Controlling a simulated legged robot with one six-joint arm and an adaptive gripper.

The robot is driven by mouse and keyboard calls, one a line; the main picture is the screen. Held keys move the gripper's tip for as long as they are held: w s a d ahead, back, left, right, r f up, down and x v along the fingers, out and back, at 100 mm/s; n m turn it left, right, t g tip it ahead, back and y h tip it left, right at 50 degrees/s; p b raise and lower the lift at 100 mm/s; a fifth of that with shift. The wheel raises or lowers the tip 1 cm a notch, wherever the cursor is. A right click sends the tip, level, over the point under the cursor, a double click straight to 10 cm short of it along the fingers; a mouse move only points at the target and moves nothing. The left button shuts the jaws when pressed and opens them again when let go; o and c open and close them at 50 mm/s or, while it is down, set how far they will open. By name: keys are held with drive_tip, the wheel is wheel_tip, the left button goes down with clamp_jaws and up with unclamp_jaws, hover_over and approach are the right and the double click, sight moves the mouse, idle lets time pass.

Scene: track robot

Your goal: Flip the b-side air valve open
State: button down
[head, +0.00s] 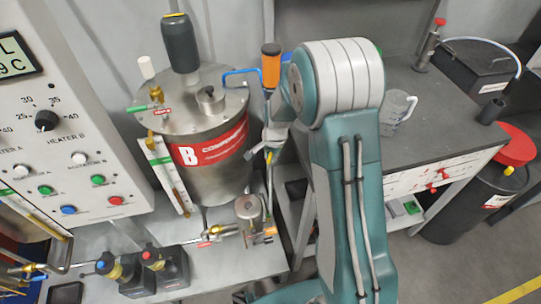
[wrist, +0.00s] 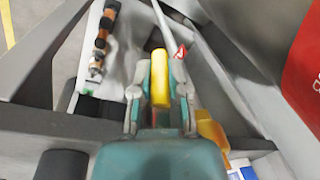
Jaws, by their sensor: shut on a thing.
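The steel B tank (head: 215,178), with a red "B component" label, stands left of my arm in the head view. My gripper (head: 266,146) is beside the tank's right wall, pointing down. In the wrist view my gripper (wrist: 160,88) is shut on a yellow handle (wrist: 160,68), which lies between its two fingers. This yellow handle (head: 268,157) shows as a small spot at the fingertips in the head view; I take it to be the air valve's handle. The valve body is mostly hidden, so I cannot tell whether it is open.
Brass fittings (head: 222,231) and black pumps (head: 172,264) sit low at the front. A control panel (head: 75,130) stands left. The dark bench (head: 440,120) with a jug (head: 397,110) is right.

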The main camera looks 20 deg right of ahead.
drive_tip(key=shift+d+f+h, duration=0.1)
drive_tip(key=shift+d+h, duration=0.15)
drive_tip(key=shift+h, duration=0.5)
drive_tip(key=shift+d+h, duration=0.25)
drive_tip(key=shift+h, duration=0.5)
drive_tip(key=c, duration=0.6)
unclamp_jaws()
drive_tip(key=shift+c, duration=0.2)
drive_tip(key=v, duration=1.2)
